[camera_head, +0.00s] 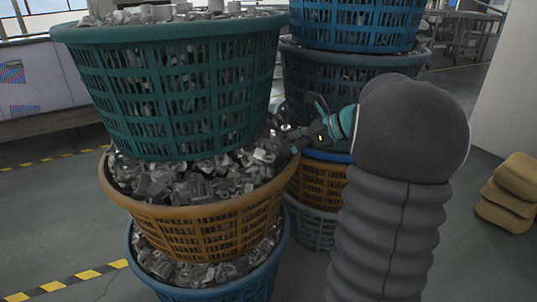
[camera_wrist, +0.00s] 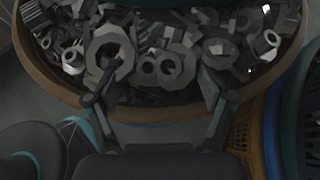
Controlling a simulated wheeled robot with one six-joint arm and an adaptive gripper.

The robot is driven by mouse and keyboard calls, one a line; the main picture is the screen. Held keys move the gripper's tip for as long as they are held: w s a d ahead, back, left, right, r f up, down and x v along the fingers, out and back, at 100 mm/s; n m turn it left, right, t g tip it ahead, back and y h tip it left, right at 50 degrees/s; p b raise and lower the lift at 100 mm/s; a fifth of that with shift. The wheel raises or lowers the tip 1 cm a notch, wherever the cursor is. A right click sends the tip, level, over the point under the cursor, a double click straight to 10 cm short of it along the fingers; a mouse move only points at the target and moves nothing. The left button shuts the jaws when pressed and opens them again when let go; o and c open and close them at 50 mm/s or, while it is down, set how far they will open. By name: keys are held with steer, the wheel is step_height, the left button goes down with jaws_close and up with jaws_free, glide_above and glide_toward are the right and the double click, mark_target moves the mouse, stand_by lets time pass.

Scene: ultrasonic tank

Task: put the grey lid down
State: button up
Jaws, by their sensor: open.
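I cannot make out a grey lid in either view. My gripper (camera_head: 292,138) reaches left from my dark arm to the right rim of the orange basket (camera_head: 205,215) full of grey metal parts. In the wrist view my gripper (camera_wrist: 160,98) has its two fingers spread wide, with nothing seen held between them. The fingertips overlap the near rim of the orange basket (camera_wrist: 150,114) in that view. Loose metal parts (camera_wrist: 160,60), some like nuts and rings, lie just beyond the fingertips. Whether the fingers touch the rim or the parts, I cannot tell.
A green basket (camera_head: 180,90) of metal parts stands above the orange one, and a blue basket (camera_head: 215,290) is below. A second stack with a blue basket (camera_head: 350,38) on top stands close behind my gripper. Tan blocks (camera_head: 510,195) lie at right. Open floor (camera_head: 50,210) shows at left.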

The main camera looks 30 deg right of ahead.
mark_target(270, 149)
steer(key=x, duration=0.4)
steer(key=shift+a+b, duration=0.3)
steer(key=shift+a, duration=0.1)
steer(key=shift+c, duration=0.2)
steer(key=c, duration=1.3)
